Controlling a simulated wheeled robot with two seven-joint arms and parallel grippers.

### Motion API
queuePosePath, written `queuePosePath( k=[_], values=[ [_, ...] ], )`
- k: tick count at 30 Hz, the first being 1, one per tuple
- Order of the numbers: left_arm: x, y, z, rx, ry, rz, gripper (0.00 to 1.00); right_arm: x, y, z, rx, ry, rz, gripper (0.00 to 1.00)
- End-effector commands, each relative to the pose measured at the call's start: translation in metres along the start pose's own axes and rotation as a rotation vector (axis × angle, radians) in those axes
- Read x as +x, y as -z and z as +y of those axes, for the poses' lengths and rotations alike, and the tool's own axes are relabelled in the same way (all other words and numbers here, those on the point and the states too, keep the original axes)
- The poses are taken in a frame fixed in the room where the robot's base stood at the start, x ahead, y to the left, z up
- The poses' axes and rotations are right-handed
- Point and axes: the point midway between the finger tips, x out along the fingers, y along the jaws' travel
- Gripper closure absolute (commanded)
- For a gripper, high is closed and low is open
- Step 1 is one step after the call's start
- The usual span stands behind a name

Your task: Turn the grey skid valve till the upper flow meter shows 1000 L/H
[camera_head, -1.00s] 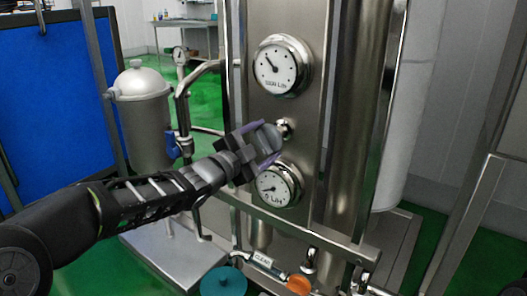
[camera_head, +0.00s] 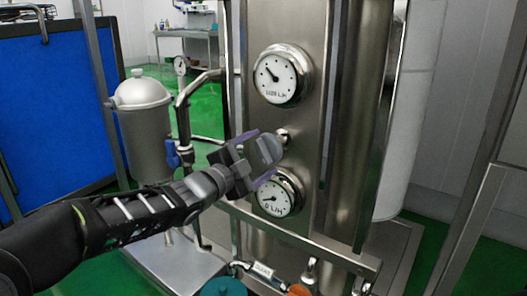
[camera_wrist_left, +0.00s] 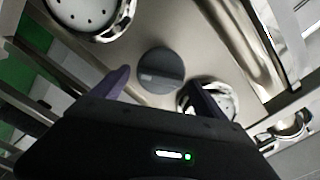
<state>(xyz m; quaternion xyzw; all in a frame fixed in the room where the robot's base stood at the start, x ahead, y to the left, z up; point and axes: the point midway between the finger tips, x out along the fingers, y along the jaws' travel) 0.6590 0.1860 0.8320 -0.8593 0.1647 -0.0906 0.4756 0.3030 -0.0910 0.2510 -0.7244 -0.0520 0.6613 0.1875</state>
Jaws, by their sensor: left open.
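The grey skid valve is a round dark knob (camera_head: 265,150) on the steel panel; it also shows in the left wrist view (camera_wrist_left: 160,70). The upper flow meter (camera_head: 276,76) is a white round dial above it; its small readout looks like about 1120 L/H, but is too blurred to be sure. The lower flow meter (camera_head: 275,196) seems to read 0 L/H. My left gripper (camera_head: 256,158) is open, its purple fingers spread on either side of the knob. In the wrist view a gap shows between the knob and the fingers. My right gripper is not in view.
A steel pot (camera_head: 146,120) and a blue-handled valve (camera_head: 173,154) stand left of the panel. A blue board (camera_head: 55,110) is at far left. A teal knob (camera_head: 223,287) and an orange knob (camera_head: 299,290) sit low in front. Pipes flank the panel.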

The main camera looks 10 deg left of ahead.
Motion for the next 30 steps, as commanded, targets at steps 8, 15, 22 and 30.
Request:
queuePosePath(
  k=[8,15,22,30],
  values=[
    [-0.046,0.001,-0.002,0.002,0.000,-0.001,0.16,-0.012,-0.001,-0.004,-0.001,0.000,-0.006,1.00],
    [-0.057,0.000,0.000,0.000,0.000,0.000,0.16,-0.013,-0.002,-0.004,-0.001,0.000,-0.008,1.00],
    [-0.057,0.000,0.000,0.001,0.000,0.000,0.16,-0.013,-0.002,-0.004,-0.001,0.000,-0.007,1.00],
    [-0.057,-0.007,0.000,-0.112,0.007,-0.028,0.16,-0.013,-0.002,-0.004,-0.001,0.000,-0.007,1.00]
  ],
)
